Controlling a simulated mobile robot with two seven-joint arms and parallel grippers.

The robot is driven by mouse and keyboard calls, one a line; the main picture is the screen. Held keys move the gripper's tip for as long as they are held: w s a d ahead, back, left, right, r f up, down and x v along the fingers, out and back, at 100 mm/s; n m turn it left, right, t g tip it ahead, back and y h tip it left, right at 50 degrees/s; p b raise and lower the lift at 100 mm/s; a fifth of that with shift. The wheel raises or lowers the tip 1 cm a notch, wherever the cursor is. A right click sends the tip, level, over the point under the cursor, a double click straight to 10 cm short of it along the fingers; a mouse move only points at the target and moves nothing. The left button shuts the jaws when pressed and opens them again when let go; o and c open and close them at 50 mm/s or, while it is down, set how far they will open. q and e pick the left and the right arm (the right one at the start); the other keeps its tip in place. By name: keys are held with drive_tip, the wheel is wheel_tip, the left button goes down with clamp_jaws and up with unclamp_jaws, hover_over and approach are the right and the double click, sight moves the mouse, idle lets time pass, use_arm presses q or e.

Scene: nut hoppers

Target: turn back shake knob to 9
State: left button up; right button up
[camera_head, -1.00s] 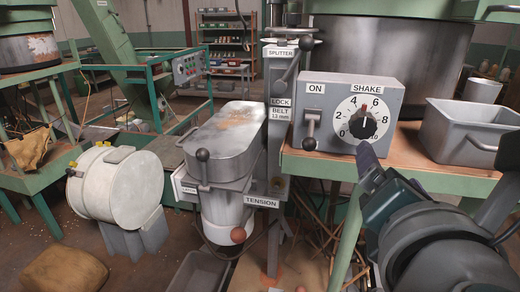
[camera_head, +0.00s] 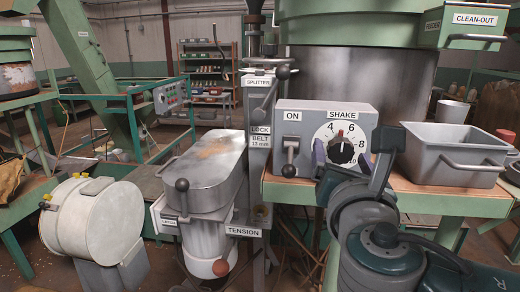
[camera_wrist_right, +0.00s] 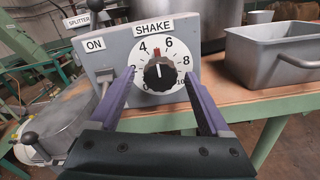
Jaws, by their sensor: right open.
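The shake knob (camera_head: 342,151) is black on a round white dial on the front of a grey control box (camera_head: 290,113). In the right wrist view the knob (camera_wrist_right: 159,73) has a white line pointing up, to a red mark between 4 and 6. My right gripper (camera_wrist_right: 160,80) is open, its two purple fingers to the left and right of the knob in that view. My left gripper is not in view.
An ON lever (camera_head: 290,157) is left of the dial on the same box. A grey metal bin (camera_head: 453,153) stands right of the box on the green-edged table (camera_head: 420,203). A lidded metal hopper (camera_head: 205,165) with levers is to the left.

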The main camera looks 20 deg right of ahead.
clamp_jaws()
idle(0.7)
